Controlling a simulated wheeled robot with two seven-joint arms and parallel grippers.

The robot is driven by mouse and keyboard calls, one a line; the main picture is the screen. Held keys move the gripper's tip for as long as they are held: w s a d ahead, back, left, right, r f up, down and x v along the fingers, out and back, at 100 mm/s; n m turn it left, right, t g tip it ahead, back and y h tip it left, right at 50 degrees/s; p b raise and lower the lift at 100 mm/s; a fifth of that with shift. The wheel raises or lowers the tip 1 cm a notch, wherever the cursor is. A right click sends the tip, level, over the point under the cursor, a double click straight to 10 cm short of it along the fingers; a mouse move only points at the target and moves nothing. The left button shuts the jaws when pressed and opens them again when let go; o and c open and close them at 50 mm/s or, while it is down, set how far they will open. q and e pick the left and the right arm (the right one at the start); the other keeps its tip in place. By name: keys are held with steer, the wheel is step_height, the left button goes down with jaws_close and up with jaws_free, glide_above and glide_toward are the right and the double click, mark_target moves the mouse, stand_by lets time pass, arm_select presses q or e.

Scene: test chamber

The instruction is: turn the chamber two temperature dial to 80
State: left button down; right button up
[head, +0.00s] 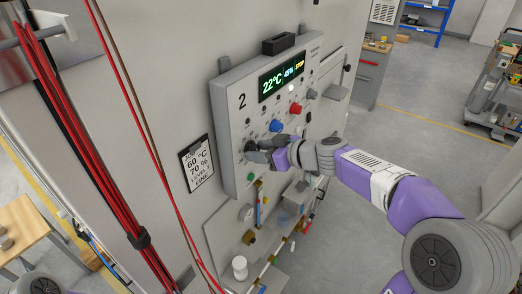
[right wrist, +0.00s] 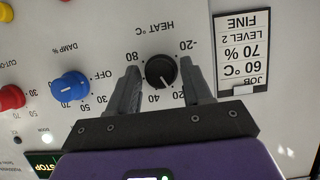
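The chamber two panel (head: 232,112), marked "2", is on the wall in the head view, with a lit display (head: 283,77) reading 22°C. The black HEAT °C dial (right wrist: 160,71) shows upside down in the right wrist view. Its scale runs from -20 to 80, and its pale pointer mark lies roughly between 20 and 40. My right gripper (head: 257,150) is at the panel's lower left. Its two fingers (right wrist: 159,67) stand on either side of the dial, apart, with slim gaps and no clear contact. In the head view the gripper largely hides this dial. My left gripper is not in view.
A blue DAMP % knob (right wrist: 70,87) and a red knob (right wrist: 11,97) sit beside the dial. A job card (head: 197,164) reading 60 °C, 70 % hangs left of the panel. Red cables (head: 82,130) hang further left. A cluttered shelf (head: 268,279) is below.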

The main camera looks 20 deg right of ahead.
steer(key=c, duration=0.8)
steer(key=shift+o, duration=0.2)
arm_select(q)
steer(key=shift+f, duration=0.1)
